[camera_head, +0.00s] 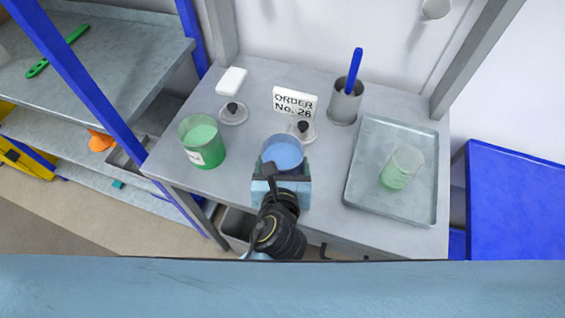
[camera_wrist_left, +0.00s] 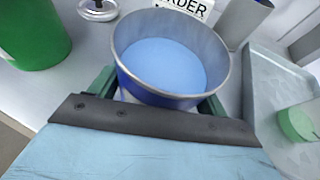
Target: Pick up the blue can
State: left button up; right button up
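The blue can (camera_head: 283,153) is an open-topped, upright can with light blue contents, at the front middle of the grey table. It also shows large in the left wrist view (camera_wrist_left: 168,68), where a white label is partly visible low on its side. My left gripper (camera_head: 282,170) reaches it from the front. Its green fingers (camera_wrist_left: 158,97) lie on either side of the can, very close to its wall. I cannot tell whether they press on it. The can's lower front is hidden by the gripper. My right gripper is not in view.
A green can (camera_head: 203,143) stands left of the blue can. Behind are two round lids (camera_head: 233,112), an order sign (camera_head: 294,102), a white block (camera_head: 231,81) and a grey cup (camera_head: 345,101) with a blue-handled tool. A metal tray (camera_head: 388,205) at right holds a clear beaker (camera_head: 401,167) with green contents.

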pick_arm(q)
jog(key=c, duration=0.7)
jog(key=shift+r, duration=0.2)
